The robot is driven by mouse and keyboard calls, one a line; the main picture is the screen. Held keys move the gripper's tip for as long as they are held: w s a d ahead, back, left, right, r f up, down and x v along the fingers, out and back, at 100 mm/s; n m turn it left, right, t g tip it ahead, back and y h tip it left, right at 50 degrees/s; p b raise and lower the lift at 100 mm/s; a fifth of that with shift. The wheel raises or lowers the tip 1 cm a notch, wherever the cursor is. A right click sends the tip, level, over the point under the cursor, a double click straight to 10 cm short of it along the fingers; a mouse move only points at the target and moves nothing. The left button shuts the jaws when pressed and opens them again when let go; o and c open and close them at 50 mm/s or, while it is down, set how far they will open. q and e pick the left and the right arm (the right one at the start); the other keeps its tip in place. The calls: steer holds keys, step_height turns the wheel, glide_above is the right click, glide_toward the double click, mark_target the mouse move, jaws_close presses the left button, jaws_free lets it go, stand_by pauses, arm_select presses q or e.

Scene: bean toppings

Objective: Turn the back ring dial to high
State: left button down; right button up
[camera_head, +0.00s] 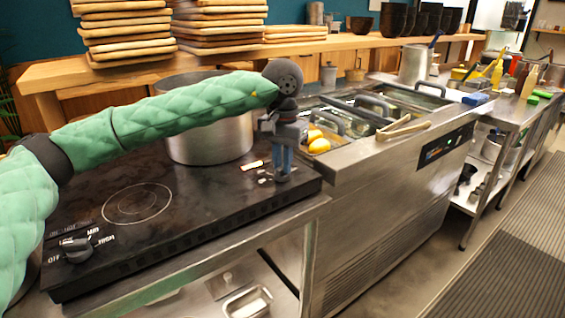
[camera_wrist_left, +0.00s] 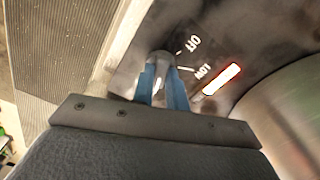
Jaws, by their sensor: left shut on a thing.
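The back ring dial (camera_wrist_left: 160,60) is a small knob at the right end of the black cooktop (camera_head: 200,200). My left gripper (camera_head: 283,174) points down over it, and its blue fingers (camera_wrist_left: 162,88) are shut on the knob in the left wrist view. The fingers hide most of the dial, so I cannot tell its exact setting. The OFF and LOW marks show beside it, with a bright lit strip (camera_wrist_left: 221,78) past LOW. This strip also shows in the head view (camera_head: 252,165). My right gripper is not in view.
A large steel pot (camera_head: 210,138) stands at the back of the cooktop, behind my left arm. The front dial (camera_head: 75,249) sits at the near left by an empty ring (camera_head: 137,203). A steel counter with food bins and tongs (camera_head: 403,129) adjoins on the right.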

mark_target(282, 166)
arm_select(q)
steer(key=c, duration=1.4)
jaws_free()
steer(key=shift+r, duration=3.9)
